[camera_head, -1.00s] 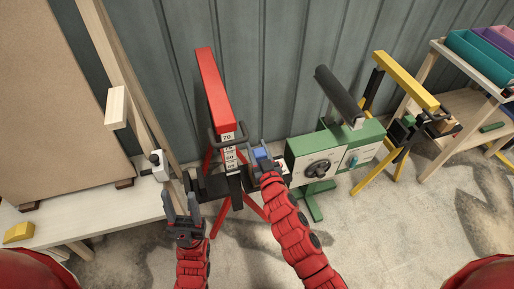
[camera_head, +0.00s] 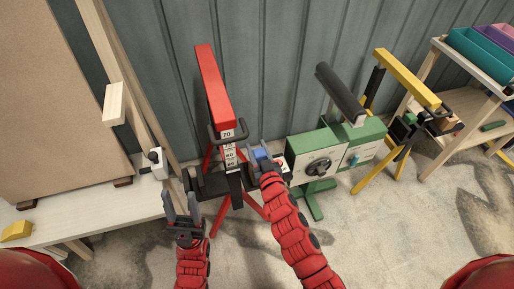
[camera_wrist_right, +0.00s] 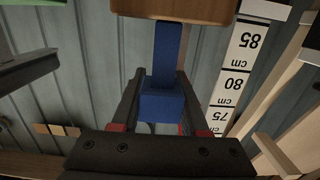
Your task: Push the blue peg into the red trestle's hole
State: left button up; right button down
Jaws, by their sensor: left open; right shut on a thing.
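The red trestle (camera_head: 214,90) stands against the grey wall, with a black and white height scale (camera_head: 229,150) on its post. The blue peg (camera_head: 261,154) is just right of the post. My right gripper (camera_head: 264,164) is shut on it. In the right wrist view the peg (camera_wrist_right: 162,104) sits between the jaws, its narrower shaft pointing up the picture towards a brown block. The scale shows beside it, apart from the jaws. The hole is hidden, and I cannot tell whether the peg's tip is in it. My left gripper (camera_head: 182,205) is open and empty, left of the trestle.
A green machine (camera_head: 335,150) stands close right of the right gripper. A yellow trestle (camera_head: 404,80) and a shelf with bins (camera_head: 480,58) are further right. A pale bench (camera_head: 80,212) with a large brown board (camera_head: 60,90) is at left.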

jog(key=shift+f+b, duration=1.85)
jog(key=shift+f, duration=0.6)
jog(key=shift+c, duration=1.7)
grip_release()
jog(key=v, duration=1.7)
jog(key=shift+s+r, duration=0.15)
jog(key=shift+s, duration=0.1)
